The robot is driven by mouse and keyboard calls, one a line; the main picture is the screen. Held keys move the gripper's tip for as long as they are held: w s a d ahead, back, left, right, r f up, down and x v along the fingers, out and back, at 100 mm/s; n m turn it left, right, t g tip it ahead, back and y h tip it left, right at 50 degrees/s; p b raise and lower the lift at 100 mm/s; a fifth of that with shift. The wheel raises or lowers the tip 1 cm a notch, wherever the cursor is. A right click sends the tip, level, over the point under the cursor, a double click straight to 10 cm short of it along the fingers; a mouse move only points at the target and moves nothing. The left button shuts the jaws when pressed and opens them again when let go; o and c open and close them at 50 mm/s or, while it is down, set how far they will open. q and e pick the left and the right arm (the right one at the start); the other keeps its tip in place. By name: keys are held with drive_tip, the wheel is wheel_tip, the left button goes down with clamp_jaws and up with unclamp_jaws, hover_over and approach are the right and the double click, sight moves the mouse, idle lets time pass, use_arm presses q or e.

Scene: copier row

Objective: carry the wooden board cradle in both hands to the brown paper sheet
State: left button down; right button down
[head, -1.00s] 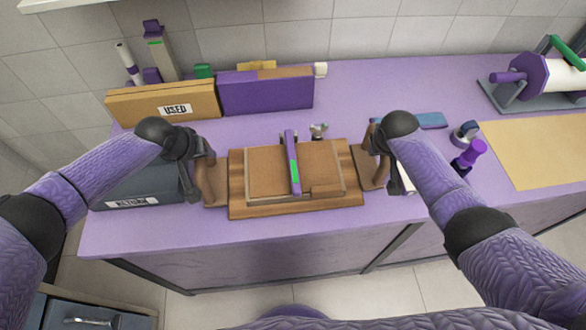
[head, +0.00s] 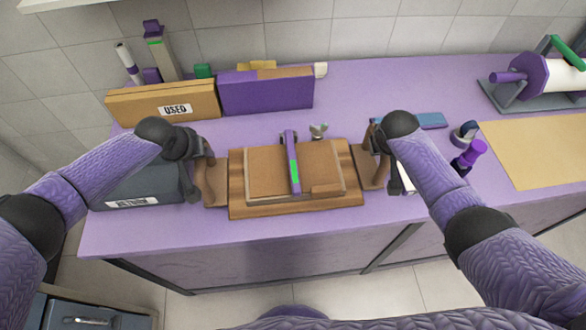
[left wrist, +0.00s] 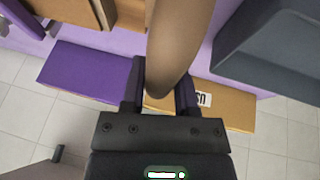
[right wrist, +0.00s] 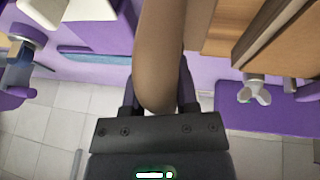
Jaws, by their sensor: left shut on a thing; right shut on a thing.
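The wooden board cradle (head: 245,208) is in the middle of the purple table, with a brown board (head: 265,172) in it and a purple and green bar (head: 292,165) across the board. My left gripper (head: 197,160) is shut on its left handle, which also fills the left wrist view (left wrist: 172,45). My right gripper (head: 378,150) is shut on its right handle, seen in the right wrist view (right wrist: 157,50). I cannot tell whether the cradle touches the table. The brown paper sheet (head: 540,150) lies flat at the right end of the table.
A grey bin (head: 140,188) stands close left of my left gripper. Behind are a box labelled USED (head: 150,105) and a purple box (head: 265,95). A purple-topped tool (head: 470,155) and a tape-like item (head: 463,135) stand between cradle and sheet. A roll holder (head: 535,80) stands behind the sheet.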

use_arm(q)
drive_tip(key=shift+r, duration=0.1)
use_arm(e)
drive_tip(key=shift+r, duration=0.1)
idle(0.5)
